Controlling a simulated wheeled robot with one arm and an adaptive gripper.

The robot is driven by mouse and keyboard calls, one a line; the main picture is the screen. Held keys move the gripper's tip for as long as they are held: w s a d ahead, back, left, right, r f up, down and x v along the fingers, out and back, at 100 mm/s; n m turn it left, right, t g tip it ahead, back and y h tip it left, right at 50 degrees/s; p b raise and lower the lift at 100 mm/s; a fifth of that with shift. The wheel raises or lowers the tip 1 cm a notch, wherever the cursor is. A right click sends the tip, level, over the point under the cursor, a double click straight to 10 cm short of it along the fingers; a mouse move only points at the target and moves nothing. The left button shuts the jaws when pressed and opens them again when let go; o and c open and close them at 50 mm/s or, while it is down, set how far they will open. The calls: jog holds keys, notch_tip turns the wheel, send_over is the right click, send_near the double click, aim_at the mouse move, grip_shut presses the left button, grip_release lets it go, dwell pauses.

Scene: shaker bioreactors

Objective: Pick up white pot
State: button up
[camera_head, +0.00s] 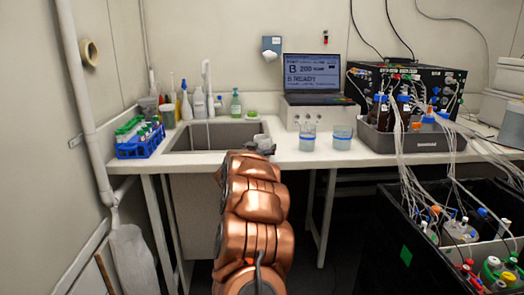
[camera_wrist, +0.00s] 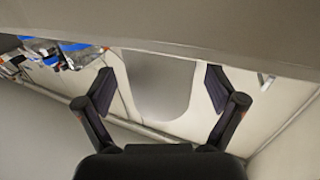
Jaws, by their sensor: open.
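A small pale grey-white vessel (camera_head: 262,139), which seems to be the white pot, shows just beyond the end of my arm at the right side of the sink. My gripper (camera_head: 260,150) is mostly hidden behind my own arm there. In the wrist view my gripper (camera_wrist: 158,78) is open, with its two dark fingers spread.
A blue rack of bottles (camera_head: 140,145) stands left of the sink (camera_head: 190,138). Several bottles line the back. Two beakers, one here (camera_head: 307,138) and one here (camera_head: 342,138), stand to the right before a laptop (camera_head: 318,72). A grey bottle tray (camera_head: 395,140) and tubing crowd the far right.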

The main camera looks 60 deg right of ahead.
jog(key=shift+w+d, duration=0.2)
jog(key=shift+d, duration=0.35)
jog(key=shift+c, duration=0.3)
jog(key=c, duration=1)
